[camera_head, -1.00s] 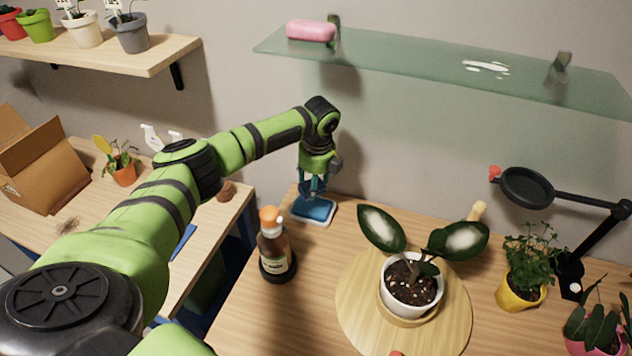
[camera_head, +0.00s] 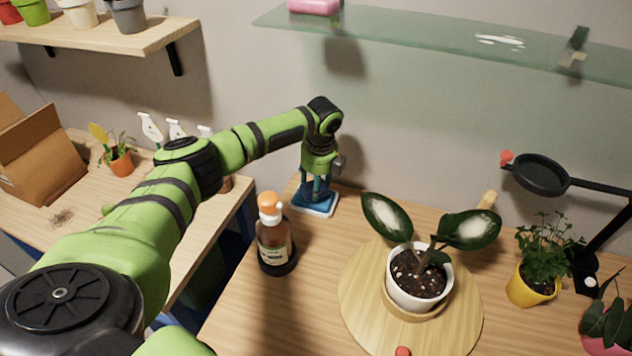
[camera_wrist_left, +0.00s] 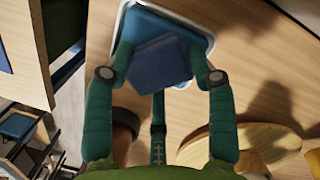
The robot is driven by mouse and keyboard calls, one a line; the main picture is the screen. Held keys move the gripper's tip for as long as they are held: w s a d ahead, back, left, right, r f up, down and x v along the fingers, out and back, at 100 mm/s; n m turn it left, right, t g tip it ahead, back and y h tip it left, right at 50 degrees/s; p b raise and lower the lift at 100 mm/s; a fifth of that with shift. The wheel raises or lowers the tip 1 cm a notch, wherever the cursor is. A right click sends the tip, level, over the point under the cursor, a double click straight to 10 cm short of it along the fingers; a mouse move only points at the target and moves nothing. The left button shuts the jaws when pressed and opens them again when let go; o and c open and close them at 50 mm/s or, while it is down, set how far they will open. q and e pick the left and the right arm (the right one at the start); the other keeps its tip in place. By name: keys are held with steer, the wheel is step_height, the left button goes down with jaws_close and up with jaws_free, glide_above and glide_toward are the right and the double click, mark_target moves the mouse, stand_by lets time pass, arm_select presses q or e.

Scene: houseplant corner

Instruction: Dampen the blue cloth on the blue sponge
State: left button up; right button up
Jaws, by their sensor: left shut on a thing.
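The blue sponge (camera_head: 325,205) lies in a white-rimmed tray (camera_head: 318,215) at the back left of the plant table. In the left wrist view the sponge (camera_wrist_left: 145,27) shows behind the blue cloth (camera_wrist_left: 160,62). The cloth is a folded, darker blue pad between my fingers. My left gripper (camera_head: 314,194) points down at the sponge and is shut on the cloth. The cloth is low over the sponge and appears to touch it; the exact contact is hidden. My right gripper is not in view.
An amber bottle with an orange cap (camera_head: 272,238) stands just in front of the tray. A white-potted plant (camera_head: 420,283) with whitish patches on its leaves stands on a round wooden board (camera_head: 365,320). A glass shelf (camera_head: 420,38) hangs above. A magnifier (camera_head: 540,175) stands right.

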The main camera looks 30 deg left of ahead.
arm_select(q)
steer(key=shift+f, duration=0.5)
stand_by(0.6)
steer(key=shift+s+f, duration=0.15)
stand_by(1.5)
step_height(320, 180, up, 2)
steer(key=shift+p, duration=1.15)
step_height(320, 180, up, 5)
steer(key=p, duration=0.5)
